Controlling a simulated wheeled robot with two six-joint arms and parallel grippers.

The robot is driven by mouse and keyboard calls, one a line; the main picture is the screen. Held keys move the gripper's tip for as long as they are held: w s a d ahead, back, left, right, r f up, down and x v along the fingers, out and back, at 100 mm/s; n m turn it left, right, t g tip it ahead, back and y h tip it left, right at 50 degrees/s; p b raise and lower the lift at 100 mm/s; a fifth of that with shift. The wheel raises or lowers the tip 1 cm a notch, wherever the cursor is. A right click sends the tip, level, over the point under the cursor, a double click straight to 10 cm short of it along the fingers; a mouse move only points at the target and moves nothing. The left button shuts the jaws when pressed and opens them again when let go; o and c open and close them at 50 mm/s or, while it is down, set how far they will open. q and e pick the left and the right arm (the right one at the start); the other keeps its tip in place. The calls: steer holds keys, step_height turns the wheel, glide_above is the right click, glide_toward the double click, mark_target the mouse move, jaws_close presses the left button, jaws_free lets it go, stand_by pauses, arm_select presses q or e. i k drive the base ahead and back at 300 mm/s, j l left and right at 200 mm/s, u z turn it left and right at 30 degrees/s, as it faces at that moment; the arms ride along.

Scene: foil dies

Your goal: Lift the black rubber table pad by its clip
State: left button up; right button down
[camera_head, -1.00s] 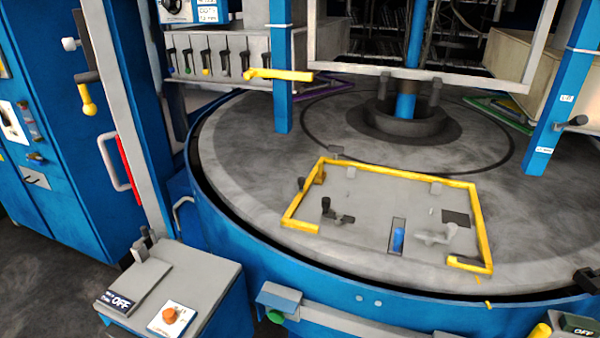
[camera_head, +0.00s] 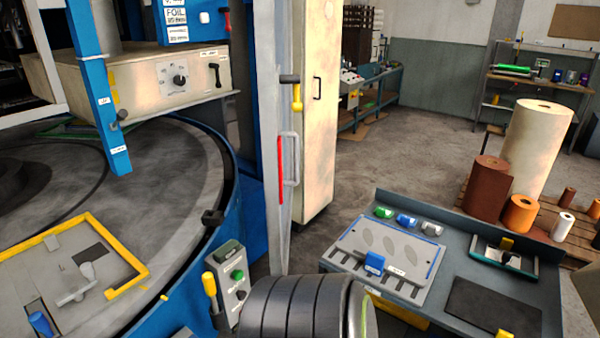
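A flat black pad (camera_head: 492,304), which looks like the black rubber table pad, lies on the dark grey workbench (camera_head: 462,262) at the lower right. A small yellow piece (camera_head: 505,333), possibly its clip, shows at the pad's near edge and is cut off by the bottom of the picture. Neither of my grippers is in view. A thick black ringed cylinder at the bottom middle looks like part of my own arm.
A grey slotted plate (camera_head: 398,248) with a blue block (camera_head: 374,262) lies on the bench, left of the pad. A green-edged tray (camera_head: 504,256) sits behind the pad. The round table (camera_head: 180,200) is at left. Rolls (camera_head: 540,140) stand behind the bench.

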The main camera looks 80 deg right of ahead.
mark_target(494, 312)
steer(key=z, duration=4.1)
